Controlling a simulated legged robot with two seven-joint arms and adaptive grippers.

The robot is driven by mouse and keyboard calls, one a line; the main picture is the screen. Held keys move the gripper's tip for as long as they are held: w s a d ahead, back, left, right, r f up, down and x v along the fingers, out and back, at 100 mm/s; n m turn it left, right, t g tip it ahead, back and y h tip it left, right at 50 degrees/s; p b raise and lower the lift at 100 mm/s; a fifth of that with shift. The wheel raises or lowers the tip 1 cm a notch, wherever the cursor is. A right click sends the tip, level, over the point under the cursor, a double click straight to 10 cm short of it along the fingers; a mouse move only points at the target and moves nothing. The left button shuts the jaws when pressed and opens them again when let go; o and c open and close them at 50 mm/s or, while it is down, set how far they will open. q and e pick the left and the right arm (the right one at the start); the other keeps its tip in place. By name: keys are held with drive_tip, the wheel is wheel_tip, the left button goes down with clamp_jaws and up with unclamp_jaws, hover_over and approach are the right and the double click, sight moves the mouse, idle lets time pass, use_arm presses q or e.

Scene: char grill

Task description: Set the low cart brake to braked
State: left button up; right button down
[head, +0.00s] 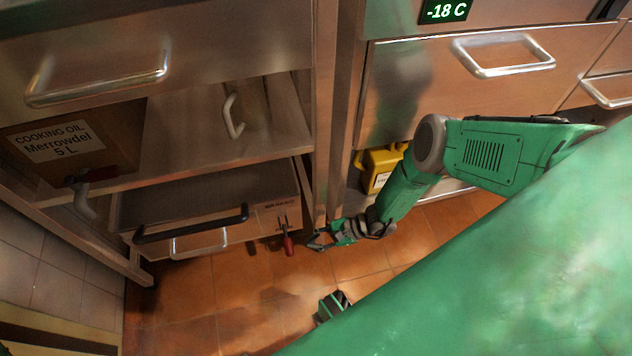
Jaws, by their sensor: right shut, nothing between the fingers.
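The low cart (262,222) is a flat metal unit under the left counter, with a black bar handle (190,224) across its front. Its brake lever (289,245) has a red grip and hangs downward from a fork-like metal bracket at the cart's right front corner. A small label above the lever is too small to read. My right gripper (316,240) is shut and empty, just right of the red grip, with a small gap seeming to lie between them.
A counter post (325,120) stands close behind my right gripper. A yellow container (380,165) sits under the right-hand drawers, beside my right arm. A cooking oil box (70,145) is on the left shelf. The tiled floor (200,290) in front of the cart is clear.

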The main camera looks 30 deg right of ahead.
sight(287, 240)
drive_tip(key=b+x, duration=0.2)
drive_tip(key=x, duration=0.4)
idle(0.3)
